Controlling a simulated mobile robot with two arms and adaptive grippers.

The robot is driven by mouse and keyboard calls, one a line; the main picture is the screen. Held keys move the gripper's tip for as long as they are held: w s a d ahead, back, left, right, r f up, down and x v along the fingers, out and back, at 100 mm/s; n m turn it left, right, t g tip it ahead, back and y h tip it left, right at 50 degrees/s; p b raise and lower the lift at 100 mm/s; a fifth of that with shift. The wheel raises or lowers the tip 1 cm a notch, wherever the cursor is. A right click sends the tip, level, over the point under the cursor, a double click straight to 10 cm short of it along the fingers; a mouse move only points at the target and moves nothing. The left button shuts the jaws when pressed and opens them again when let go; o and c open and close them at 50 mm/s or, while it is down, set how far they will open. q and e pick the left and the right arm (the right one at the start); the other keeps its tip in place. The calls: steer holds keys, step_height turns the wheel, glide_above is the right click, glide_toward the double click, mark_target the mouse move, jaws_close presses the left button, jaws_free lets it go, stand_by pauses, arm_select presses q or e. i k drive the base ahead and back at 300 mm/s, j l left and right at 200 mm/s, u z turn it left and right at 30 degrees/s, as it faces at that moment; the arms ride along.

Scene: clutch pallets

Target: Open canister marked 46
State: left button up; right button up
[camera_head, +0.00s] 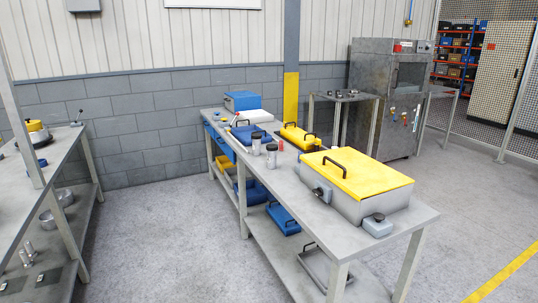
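Two small canisters stand upright on the long grey table (300,192). Each has a dark lid and a pale, clear-looking body. One canister (256,148) is a little behind and left of the other canister (271,160). Their lids look on. Any markings are too small to read, so I cannot tell which is marked 46. Neither of my grippers is in view.
A grey box with a yellow handled lid (358,172) fills the table's near end. Further back are a smaller yellow-lidded container (297,136) and a blue box (241,101). Another workbench (70,150) stands at left. The floor (165,225) between them is clear.

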mark_target(271, 156)
steer(key=i+j+z, duration=0.45)
steer(key=z, duration=0.25)
steer(key=i+j+z, duration=0.15)
steer(key=j+z, duration=0.15)
steer(key=j, duration=0.15)
steer(key=i+j+z, duration=0.15)
steer(key=j+z, duration=0.2)
